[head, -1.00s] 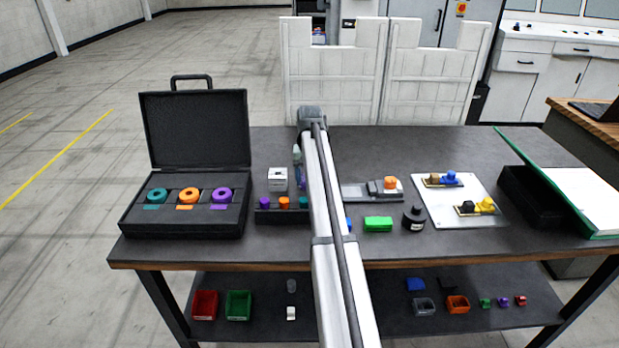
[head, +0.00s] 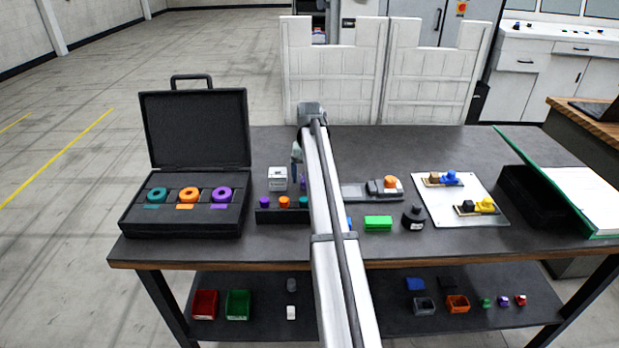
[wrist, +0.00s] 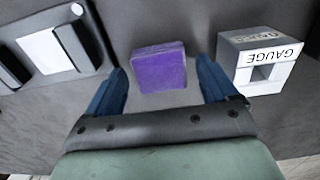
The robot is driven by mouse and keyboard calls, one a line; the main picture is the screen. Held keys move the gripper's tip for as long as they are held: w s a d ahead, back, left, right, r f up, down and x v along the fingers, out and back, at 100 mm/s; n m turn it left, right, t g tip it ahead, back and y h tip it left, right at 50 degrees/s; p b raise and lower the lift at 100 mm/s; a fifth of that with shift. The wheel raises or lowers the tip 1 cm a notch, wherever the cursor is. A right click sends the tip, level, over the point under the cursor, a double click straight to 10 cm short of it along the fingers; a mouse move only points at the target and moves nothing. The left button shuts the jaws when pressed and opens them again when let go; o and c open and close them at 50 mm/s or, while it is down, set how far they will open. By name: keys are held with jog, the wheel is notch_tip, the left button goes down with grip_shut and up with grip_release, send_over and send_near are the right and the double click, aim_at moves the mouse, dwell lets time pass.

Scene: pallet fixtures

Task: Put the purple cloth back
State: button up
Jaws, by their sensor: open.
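The purple cloth (wrist: 159,67) shows in the wrist view as a small folded block lying on the dark table top. My gripper (wrist: 162,82) is open, with one blue finger on each side of the cloth and visible gaps between. The fingers do not touch it. In the head view only a purple sliver of the cloth (head: 303,180) shows beside my arm, which hides the rest. My gripper's body (head: 296,154) shows there just left of the arm.
A white gauge block (wrist: 262,62) stands close to the right finger in the wrist view. A grey fixture (wrist: 48,48) lies at the upper left. In the head view, a rack (head: 283,215) with coloured knobs and an open black case (head: 185,222) are at the left.

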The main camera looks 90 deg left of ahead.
notch_tip(320, 180, up, 11)
dwell(0.4)
jog(key=shift+w, duration=0.1)
